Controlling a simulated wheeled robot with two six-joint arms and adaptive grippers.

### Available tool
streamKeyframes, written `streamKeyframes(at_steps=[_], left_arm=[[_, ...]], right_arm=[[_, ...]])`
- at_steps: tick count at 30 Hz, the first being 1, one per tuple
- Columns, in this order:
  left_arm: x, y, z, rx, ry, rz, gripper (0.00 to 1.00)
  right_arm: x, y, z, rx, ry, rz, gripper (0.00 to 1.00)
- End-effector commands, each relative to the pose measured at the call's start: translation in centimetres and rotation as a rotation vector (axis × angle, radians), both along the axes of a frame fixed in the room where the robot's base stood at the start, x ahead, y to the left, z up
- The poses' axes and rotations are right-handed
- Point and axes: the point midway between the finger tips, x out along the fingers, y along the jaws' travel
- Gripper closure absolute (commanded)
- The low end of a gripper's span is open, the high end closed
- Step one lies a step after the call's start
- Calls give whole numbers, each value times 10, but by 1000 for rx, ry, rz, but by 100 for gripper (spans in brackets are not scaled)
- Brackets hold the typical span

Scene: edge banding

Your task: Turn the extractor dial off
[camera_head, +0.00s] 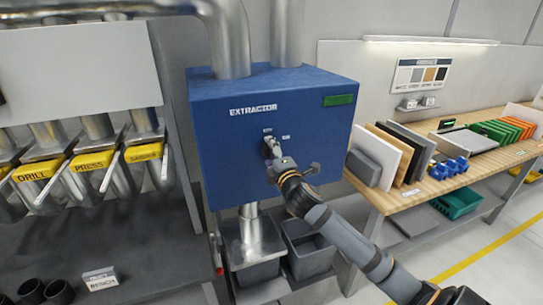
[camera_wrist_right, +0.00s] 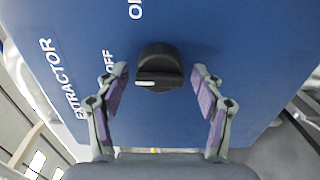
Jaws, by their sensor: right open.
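The blue extractor box (camera_head: 225,160) hangs on the wall, with white lettering and a green display. Its black dial (camera_wrist_right: 160,62) shows in the right wrist view, with a white mark on the left part of its grip bar. The OFF label (camera_wrist_right: 108,62) lies left of the dial and the ON label (camera_wrist_right: 135,9) lies above it in that view. My right gripper (camera_wrist_right: 160,76) is open, one finger on each side of the dial, with gaps visible. In the head view my right gripper (camera_head: 272,148) largely covers the dial. My left gripper is not in view.
Yellow-labelled duct gates (camera_head: 83,165) are at the left above a dark bench. A wooden workbench (camera_head: 440,185) with panels and blue and green parts stands at the right. Grey bins (camera_head: 308,250) are below the box.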

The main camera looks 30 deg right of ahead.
Motion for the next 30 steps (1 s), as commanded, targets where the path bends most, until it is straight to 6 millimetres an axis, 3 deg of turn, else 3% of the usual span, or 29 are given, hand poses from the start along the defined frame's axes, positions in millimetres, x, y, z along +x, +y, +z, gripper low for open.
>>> streamKeyframes(at_steps=[12,19,30], left_arm=[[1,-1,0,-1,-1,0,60],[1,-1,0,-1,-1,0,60],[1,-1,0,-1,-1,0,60]], right_arm=[[-56,12,-1,-13,8,-1,32],[-69,16,-1,-7,5,0,32],[-72,18,0,0,1,0,32]])
